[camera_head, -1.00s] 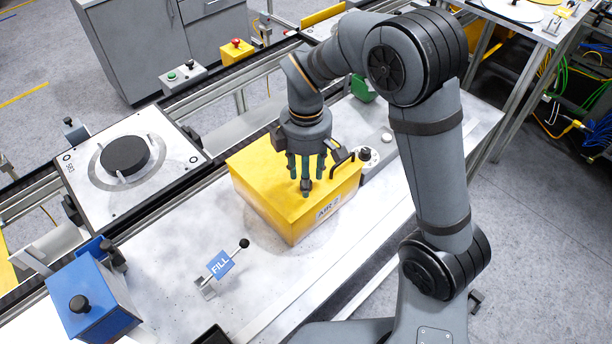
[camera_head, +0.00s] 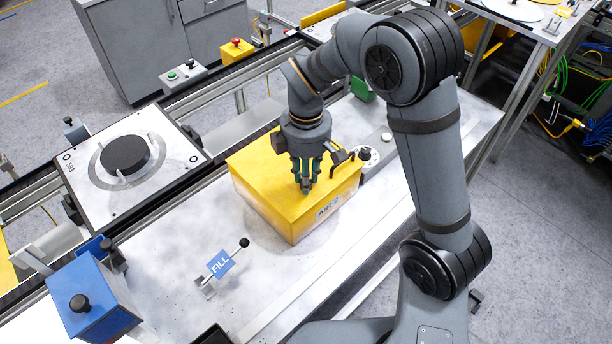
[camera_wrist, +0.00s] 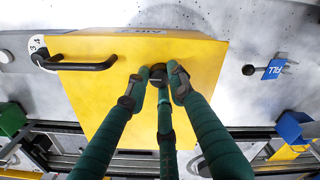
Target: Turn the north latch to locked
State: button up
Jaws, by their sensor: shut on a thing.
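My gripper (camera_head: 305,182) is over the top of a yellow box marked AIR-2 (camera_head: 258,190). In the wrist view its green fingers (camera_wrist: 156,84) are shut around a small dark knob (camera_wrist: 158,73) on the box's top. The fingers hide much of the knob in the head view. Nothing in view is labelled north latch. A pallet (camera_head: 85,185) carries a black disc (camera_head: 125,156) at the left, with small dark fittings along its edges. I cannot tell which, if any, is the north latch.
A black handle (camera_head: 342,155) stands at the box's far right edge, close to my fingers. A blue FILL lever (camera_head: 220,264) and a blue box (camera_head: 100,303) with a black knob are at the lower left. Bare bench lies between the FILL lever and the yellow box.

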grip_shut()
jog(key=shift+f+m, duration=0.1)
jog(key=shift+m, duration=0.3)
jog(key=m+b, duration=0.2)
jog(key=shift+m, duration=0.3)
jog(key=m+b, duration=0.3)
jog(key=m, duration=0.2)
jog(key=m+b, duration=0.2)
jog(key=m, duration=0.3)
jog(key=shift+m+b, duration=1)
jog(key=shift+m, duration=1.3)
jog(key=o, duration=0.9)
grip_release()
